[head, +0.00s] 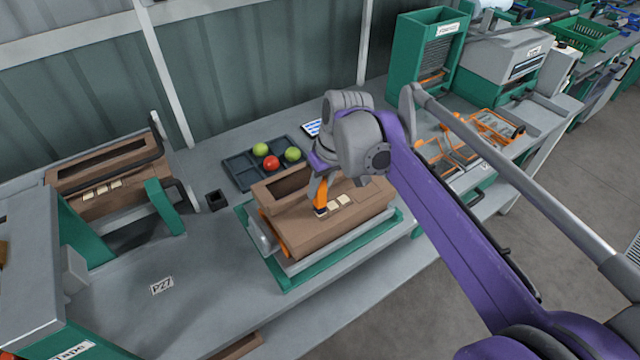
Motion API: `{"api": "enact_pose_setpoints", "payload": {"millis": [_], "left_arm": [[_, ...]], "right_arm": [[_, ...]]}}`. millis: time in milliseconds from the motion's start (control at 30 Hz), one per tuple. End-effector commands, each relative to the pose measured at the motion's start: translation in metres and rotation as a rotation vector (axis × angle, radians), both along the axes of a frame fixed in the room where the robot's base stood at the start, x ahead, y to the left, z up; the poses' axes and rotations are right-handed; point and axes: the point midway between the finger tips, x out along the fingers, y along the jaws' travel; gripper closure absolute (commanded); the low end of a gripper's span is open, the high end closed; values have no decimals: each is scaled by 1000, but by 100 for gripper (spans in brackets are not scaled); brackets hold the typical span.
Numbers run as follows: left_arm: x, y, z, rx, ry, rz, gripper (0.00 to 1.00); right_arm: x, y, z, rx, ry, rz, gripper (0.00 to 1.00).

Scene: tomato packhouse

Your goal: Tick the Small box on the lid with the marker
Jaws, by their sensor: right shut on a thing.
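A brown carton (350,226) lies on a green-edged grey stand in the middle of the bench. Its lid carries a row of small cream boxes (343,200); their writing is too small to read, so I cannot tell which is Small. My right gripper (320,204) points down over the left end of this row, its orange fingers shut. A small dark piece shows at the fingertips, probably the marker, which is mostly hidden. I cannot tell whether its tip touches the lid. The fingers partly cover the leftmost cream box. My left gripper is not in view.
A dark tray (240,172) with red and green tomatoes (271,163) stands behind the carton. A second brown carton (135,192) sits in a green-sided machine at left. A small black cup (216,200) stands between. Orange-framed items (492,127) lie at right. The front-left bench is mostly clear.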

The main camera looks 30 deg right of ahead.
Motion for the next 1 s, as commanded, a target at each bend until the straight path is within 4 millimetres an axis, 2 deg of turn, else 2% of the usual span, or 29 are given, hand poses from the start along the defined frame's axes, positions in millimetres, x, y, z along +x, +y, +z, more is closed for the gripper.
{"api": "enact_pose_setpoints", "payload": {"millis": [1000], "left_arm": [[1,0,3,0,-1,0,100]], "right_arm": [[6,-5,1,0,0,0,100]]}}
